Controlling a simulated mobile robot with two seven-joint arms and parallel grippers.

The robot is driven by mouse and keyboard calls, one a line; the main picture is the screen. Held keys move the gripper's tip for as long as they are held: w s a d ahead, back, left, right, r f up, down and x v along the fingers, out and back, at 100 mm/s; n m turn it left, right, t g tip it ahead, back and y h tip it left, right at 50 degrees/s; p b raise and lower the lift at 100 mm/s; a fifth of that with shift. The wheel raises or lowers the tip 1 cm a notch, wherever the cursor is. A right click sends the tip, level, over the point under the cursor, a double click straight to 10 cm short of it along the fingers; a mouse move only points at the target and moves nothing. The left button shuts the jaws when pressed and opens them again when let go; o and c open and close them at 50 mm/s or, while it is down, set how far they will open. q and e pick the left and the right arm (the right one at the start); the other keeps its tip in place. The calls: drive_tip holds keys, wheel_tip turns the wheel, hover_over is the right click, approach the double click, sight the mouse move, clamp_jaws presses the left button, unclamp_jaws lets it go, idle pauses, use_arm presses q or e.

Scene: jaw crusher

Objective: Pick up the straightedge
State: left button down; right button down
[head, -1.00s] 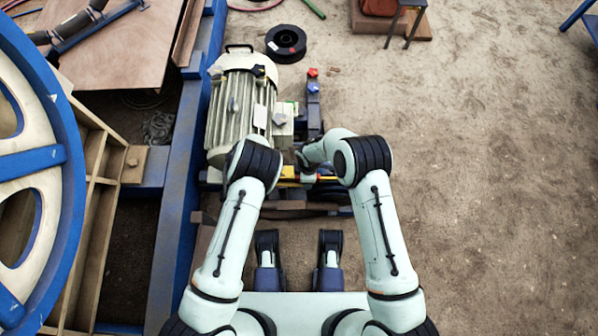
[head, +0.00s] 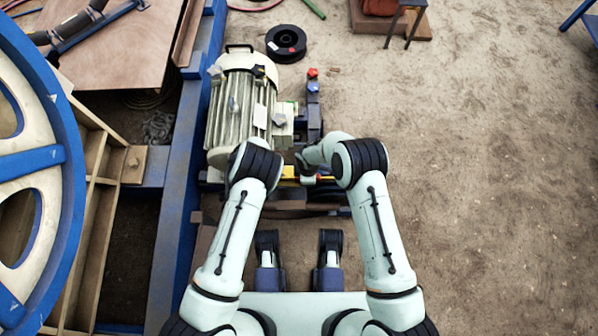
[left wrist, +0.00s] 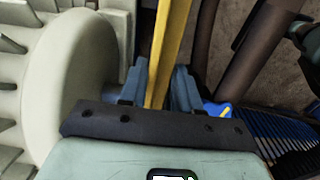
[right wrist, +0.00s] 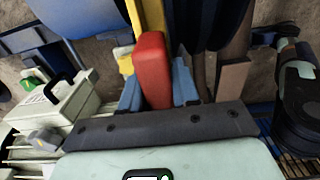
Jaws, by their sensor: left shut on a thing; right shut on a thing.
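The straightedge is a long yellow bar (head: 289,173), partly hidden by my arms in the head view, just in front of the motor. In the left wrist view the yellow bar (left wrist: 172,35) runs between the blue fingers of my left gripper (left wrist: 157,88), which is shut on it. In the right wrist view my right gripper (right wrist: 158,88) is shut on a red block-like grip (right wrist: 152,65). The yellow bar (right wrist: 151,15) shows just beyond this grip, in line with it. Both grippers are mostly hidden in the head view.
A cream finned motor (head: 240,105) stands close beyond my left arm. A blue frame beam (head: 185,180) and a large blue-rimmed wheel (head: 60,160) are at the left. A black spool (head: 286,43) lies behind the motor. Bare ground at the right is clear.

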use_arm(q)
drive_tip(key=shift+r, duration=0.15)
use_arm(e)
drive_tip(key=shift+r, duration=0.15)
